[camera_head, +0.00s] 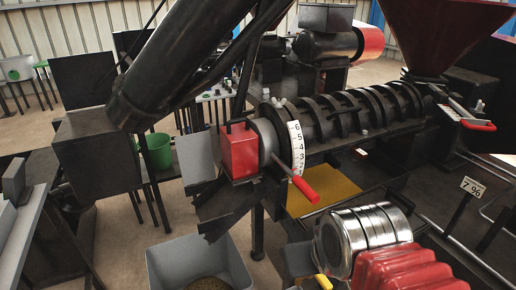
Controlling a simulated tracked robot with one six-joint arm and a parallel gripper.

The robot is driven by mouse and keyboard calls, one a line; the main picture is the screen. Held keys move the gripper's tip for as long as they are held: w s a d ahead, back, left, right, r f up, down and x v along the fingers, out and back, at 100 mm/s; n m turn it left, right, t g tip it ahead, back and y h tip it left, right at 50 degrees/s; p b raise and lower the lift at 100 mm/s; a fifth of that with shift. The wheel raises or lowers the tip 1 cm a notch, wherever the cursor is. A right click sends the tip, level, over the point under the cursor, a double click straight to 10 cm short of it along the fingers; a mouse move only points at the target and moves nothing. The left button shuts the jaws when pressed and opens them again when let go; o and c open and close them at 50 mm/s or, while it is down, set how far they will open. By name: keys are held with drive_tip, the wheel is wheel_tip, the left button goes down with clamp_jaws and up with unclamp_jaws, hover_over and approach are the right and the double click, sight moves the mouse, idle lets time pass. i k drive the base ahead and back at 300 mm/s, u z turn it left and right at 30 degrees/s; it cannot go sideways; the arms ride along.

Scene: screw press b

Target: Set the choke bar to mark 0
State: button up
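The choke bar (306,189) is a short metal rod with a red grip, at the discharge end of the black screw press (345,118). It points down and to the right. A white curved scale (297,146) with black numbers runs from 6 at the top down to about 2. The rod crosses the scale just below 2, and the bar hides any lower marks. My arm appears at the lower right as a red ribbed sleeve and a silver ringed joint. What seems to be my gripper (308,273) shows only partly beside that joint, apart from the choke bar. Its fingertips are not clear.
A red block (238,151) sits left of the scale. A grey bin (197,265) stands below, and a yellow tray (325,190) lies under the press. Space around the choke bar's grip looks open.

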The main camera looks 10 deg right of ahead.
sight(269, 144)
drive_tip(key=k, duration=1.35)
drive_tip(key=u, duration=0.45)
drive_tip(key=i, duration=1.55)
